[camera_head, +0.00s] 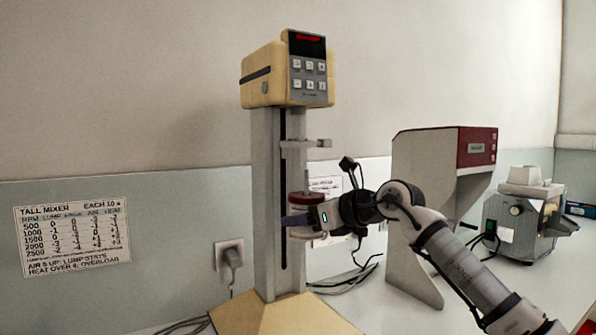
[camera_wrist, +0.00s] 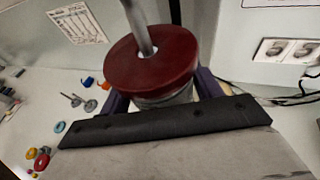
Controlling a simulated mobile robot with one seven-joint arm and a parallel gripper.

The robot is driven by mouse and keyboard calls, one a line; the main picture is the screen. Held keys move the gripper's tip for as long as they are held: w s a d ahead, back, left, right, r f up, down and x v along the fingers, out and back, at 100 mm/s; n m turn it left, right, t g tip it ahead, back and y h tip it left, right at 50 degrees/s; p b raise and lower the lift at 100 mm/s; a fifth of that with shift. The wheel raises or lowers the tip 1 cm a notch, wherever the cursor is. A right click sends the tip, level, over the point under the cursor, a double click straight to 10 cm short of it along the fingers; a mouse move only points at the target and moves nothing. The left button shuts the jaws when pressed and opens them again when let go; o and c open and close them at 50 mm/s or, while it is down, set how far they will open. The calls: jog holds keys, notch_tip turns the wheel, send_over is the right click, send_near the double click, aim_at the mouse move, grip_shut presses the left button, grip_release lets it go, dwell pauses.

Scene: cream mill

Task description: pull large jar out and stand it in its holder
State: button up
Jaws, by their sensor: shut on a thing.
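The large jar has a dark red lid (camera_head: 308,199) with a metal shaft through its middle. It is upright at the front of the tall mixer (camera_head: 264,165), below the mixer's side arm (camera_head: 305,144). My gripper (camera_head: 299,222) reaches in from the right and is shut around the jar, just below the lid. In the wrist view the lid (camera_wrist: 140,68) hides most of the jar, and a strip of greyish jar wall (camera_wrist: 168,97) shows between my purple fingers. I cannot tell whether the jar's base rests on anything. I cannot make out its holder.
A grey machine with a red panel (camera_head: 477,147) and a smaller grey machine (camera_head: 515,222) stand to the right. Cables (camera_head: 345,282) lie behind the mixer's base. In the wrist view, several small coloured parts and metal stirrers (camera_wrist: 76,100) lie on the bench at left.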

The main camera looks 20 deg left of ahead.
aim_at(308, 228)
jog(key=shift+s+d+b, duration=0.65)
jog(key=shift+s+d, duration=0.4)
jog(key=shift+d, duration=0.3)
jog(key=shift+s+d+b, duration=0.6)
jog(key=shift+s+d, duration=0.45)
jog(key=shift+d, duration=0.25)
jog(key=shift+f, duration=0.1)
